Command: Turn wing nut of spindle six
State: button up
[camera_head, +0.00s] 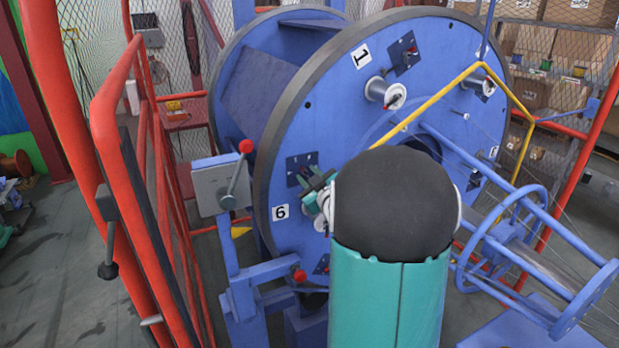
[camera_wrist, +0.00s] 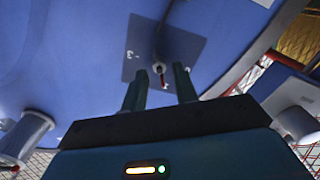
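A large blue drum (camera_head: 340,130) carries white number plates; the plate "6" (camera_head: 280,212) is at its lower left. A dark square panel (camera_head: 301,168) sits just above that plate. My gripper (camera_head: 316,188) is in front of the drum by this panel, partly hidden by my arm. In the wrist view my gripper (camera_wrist: 158,74) has its two fingers apart with nothing held. Beyond and between them is a dark panel (camera_wrist: 143,58) with a small metal stud and a red part (camera_wrist: 161,74). I cannot tell whether this is the wing nut. My arm hides part of the spindle-six area in the head view.
A silver spindle (camera_head: 375,89) projects near plate "1" (camera_head: 360,53). A grey box with a red-knobbed lever (camera_head: 238,172) stands left of the drum. Red railing (camera_head: 125,150) is at left; a yellow bar (camera_head: 430,105) crosses at right. Another spindle (camera_wrist: 24,134) shows lower left in the wrist view.

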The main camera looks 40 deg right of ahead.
grip_shut()
jog(key=shift+n, duration=0.3)
jog(key=n, duration=0.5)
jog(key=shift+a+f+n, duration=0.1)
jog(key=shift+n, duration=0.2)
jog(key=n, duration=0.5)
jog(key=shift+n, duration=0.3)
grip_release()
